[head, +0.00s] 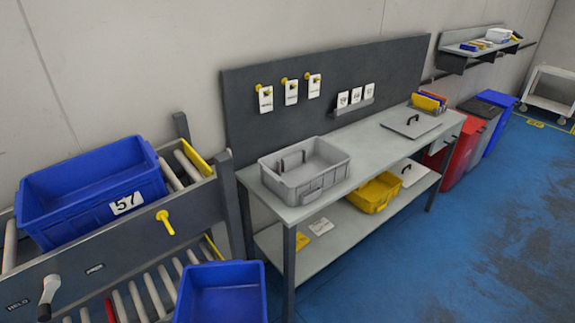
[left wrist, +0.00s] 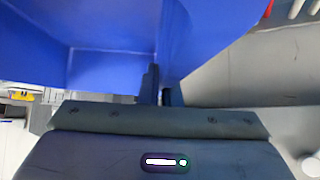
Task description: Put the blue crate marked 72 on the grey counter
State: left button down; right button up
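A blue crate (head: 218,293) shows at the bottom of the head view, in front of the lower rollers; its near part is cut off and no number shows. Its blue wall (left wrist: 110,65) fills the upper left wrist view. My left gripper (left wrist: 161,90) has its two dark fingers close together with the crate's wall between them, so it looks shut on that wall. Another blue crate (head: 90,190), marked 57, sits on the upper rollers at left. The grey counter (head: 375,145) runs along the wall. My right gripper is in neither view.
A grey tote (head: 305,170) stands on the counter's near end; a grey lid (head: 411,124) and coloured folders (head: 428,102) are farther along. The counter between tote and lid is clear. A yellow bin (head: 375,194) is on the lower shelf. Red bin (head: 462,140) stands beyond.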

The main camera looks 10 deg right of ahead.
aim_at(368, 151)
jog(key=i+l+z, duration=0.35)
jog(key=i+l, duration=0.25)
jog(key=l, duration=0.25)
jog(key=i+l+z, duration=0.35)
jog(key=i+l, duration=0.3)
jog(key=l, duration=0.1)
